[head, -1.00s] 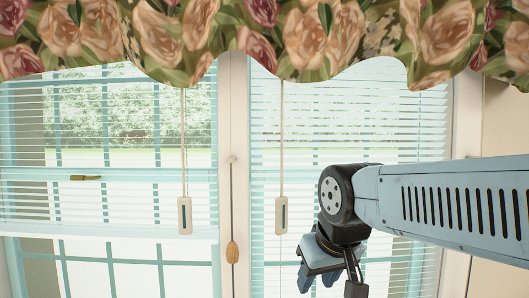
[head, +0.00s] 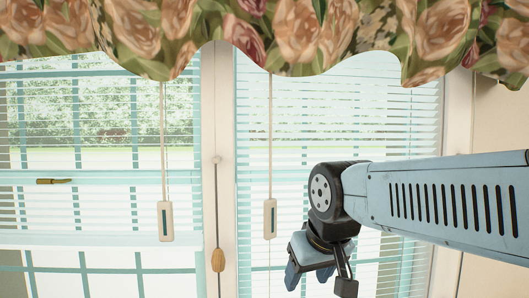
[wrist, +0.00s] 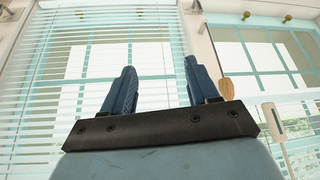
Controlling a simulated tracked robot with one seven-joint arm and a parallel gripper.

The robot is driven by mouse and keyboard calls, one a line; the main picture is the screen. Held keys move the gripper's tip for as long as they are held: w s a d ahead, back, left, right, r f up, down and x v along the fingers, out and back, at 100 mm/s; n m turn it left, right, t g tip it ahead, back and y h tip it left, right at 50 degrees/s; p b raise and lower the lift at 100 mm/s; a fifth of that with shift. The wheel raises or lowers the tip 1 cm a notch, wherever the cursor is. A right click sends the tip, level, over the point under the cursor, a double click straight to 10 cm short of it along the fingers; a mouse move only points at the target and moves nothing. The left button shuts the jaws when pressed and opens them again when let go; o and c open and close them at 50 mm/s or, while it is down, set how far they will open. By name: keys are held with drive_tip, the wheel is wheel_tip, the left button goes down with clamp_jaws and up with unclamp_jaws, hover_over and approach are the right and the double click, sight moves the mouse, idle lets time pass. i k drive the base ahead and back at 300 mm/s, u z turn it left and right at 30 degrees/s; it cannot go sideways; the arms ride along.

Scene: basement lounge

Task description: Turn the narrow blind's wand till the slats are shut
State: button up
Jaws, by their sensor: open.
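The right blind (head: 370,120), apparently the narrower one, hangs full length in its window; its slats are open and daylight and greenery show between them. Its thin wand (head: 270,130) hangs near its left edge and ends in a pale handle (head: 270,218) with a dark slot. My gripper (head: 308,280) points downward to the lower right of that handle, apart from it. In the wrist view, which looks upside down, my gripper (wrist: 159,70) is open and empty, with the right blind (wrist: 75,60) behind its fingers. That blind's wand is not discernible there.
The left blind (head: 100,215) stops higher and has its own wand handle (head: 165,221). A cord with a wooden knob (head: 218,260) hangs at the post (head: 210,130) between the windows. A floral valance (head: 300,35) covers the blinds' tops.

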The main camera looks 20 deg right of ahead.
sight(270, 204)
drive_tip(key=z, duration=0.6)
drive_tip(key=k, duration=2.05)
drive_tip(key=u, duration=0.7)
drive_tip(key=i, duration=1)
